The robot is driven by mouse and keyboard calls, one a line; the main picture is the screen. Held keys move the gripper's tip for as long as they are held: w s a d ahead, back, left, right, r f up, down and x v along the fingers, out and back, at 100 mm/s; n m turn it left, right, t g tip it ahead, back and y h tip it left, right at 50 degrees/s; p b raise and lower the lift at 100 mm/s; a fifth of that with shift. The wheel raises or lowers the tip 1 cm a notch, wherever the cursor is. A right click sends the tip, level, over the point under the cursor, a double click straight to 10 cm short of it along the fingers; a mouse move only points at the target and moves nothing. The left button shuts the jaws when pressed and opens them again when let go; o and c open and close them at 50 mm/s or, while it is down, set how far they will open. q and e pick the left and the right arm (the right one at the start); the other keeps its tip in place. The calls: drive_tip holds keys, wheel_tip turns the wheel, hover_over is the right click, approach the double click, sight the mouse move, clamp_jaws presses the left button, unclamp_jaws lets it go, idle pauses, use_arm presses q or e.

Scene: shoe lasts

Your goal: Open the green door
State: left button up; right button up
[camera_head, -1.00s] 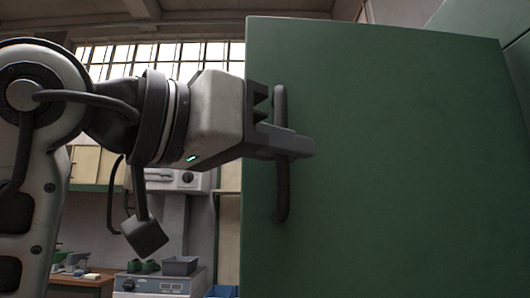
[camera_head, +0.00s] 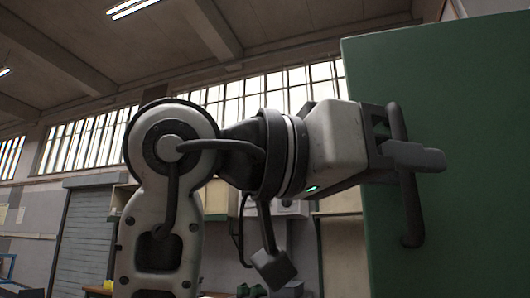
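The green door (camera_head: 465,200) fills the right side of the head view. Its left edge stands nearly upright, and its far right part is out of the frame. A dark bar handle (camera_head: 411,217) runs vertically near that left edge. One dark finger crosses in front of the bar; the other finger is mostly hidden.
Behind my arm are a barred window row (camera_head: 85,143), a grey roller shutter (camera_head: 84,240) and cabinets. Small items stand low at the bottom. The space left of my arm looks open.

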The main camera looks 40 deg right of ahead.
drive_tip(key=v, duration=1.5)
